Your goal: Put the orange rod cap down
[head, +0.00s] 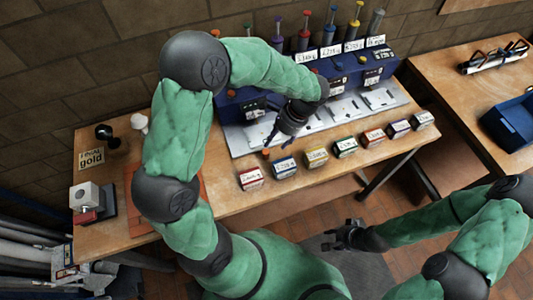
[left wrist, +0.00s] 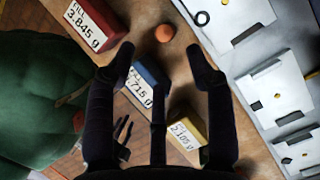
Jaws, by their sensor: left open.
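The orange rod cap (left wrist: 165,33) is a small round piece resting on the wooden bench top between the row of labelled boxes and the white plates. In the head view the cap (head: 266,153) shows as a small orange spot just below my left gripper (head: 271,142). My left gripper (left wrist: 165,58) is open, and the cap lies just beyond its fingertips, apart from them. Nothing is between the fingers at the tips. My right gripper (head: 338,236) is empty in front of the bench, its fingers apart.
Labelled boxes stand along the front edge, among them a red box (head: 250,179), a blue box (head: 284,168) and a yellow box (head: 316,157). Behind is a blue machine (head: 340,75) with white plates (head: 378,98). A blue bin (head: 512,122) sits on the right bench.

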